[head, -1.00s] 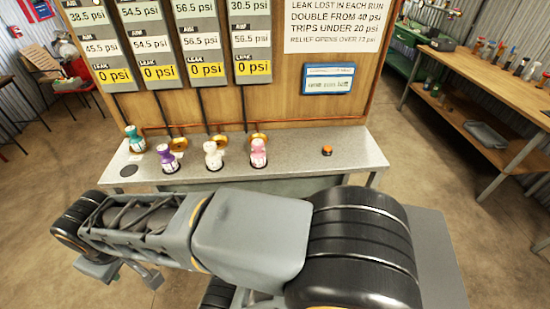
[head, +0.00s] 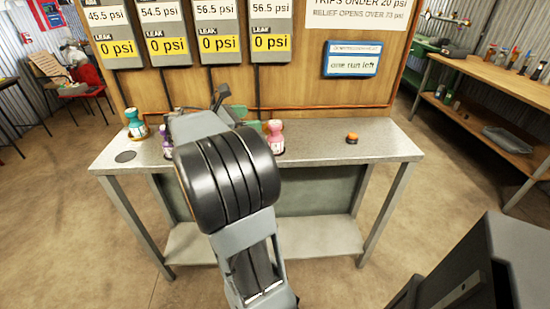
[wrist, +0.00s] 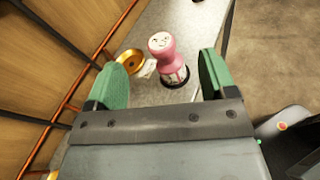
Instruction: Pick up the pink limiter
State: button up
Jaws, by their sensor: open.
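The pink limiter (head: 275,138) stands upright on the grey bench top, right of my arm in the head view. It also shows in the wrist view (wrist: 166,57), between and beyond my two green fingers. My gripper (wrist: 162,80) is open and empty, with its fingers apart and pointed toward the pink limiter. The head view shows only a little of the gripper's green (head: 240,112) behind my arm. The wrist view shows no contact between the fingers and the limiter.
A teal limiter (head: 135,124) and a partly hidden purple limiter (head: 166,141) stand to the left on the bench (head: 345,145). The panel wall rises behind.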

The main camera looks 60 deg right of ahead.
jog(key=d, duration=0.2)
jog(key=n+g+h+b, duration=0.1)
jog(key=b, duration=0.3)
send_near(275, 130)
jog(key=d, duration=0.1)
jog(key=d+f, duration=0.2)
jog(key=d, duration=0.1)
jog(key=shift+w+d+f, duration=0.1)
jog(key=shift+s+d+g, duration=0.3)
jog(key=shift+s+d, duration=0.2)
jog(key=shift+d, duration=0.3)
jog(key=shift+b+x, duration=0.3)
jog(key=shift+x, duration=2.6)
jog(key=shift+w, duration=0.1)
jog(key=c, duration=1.2)
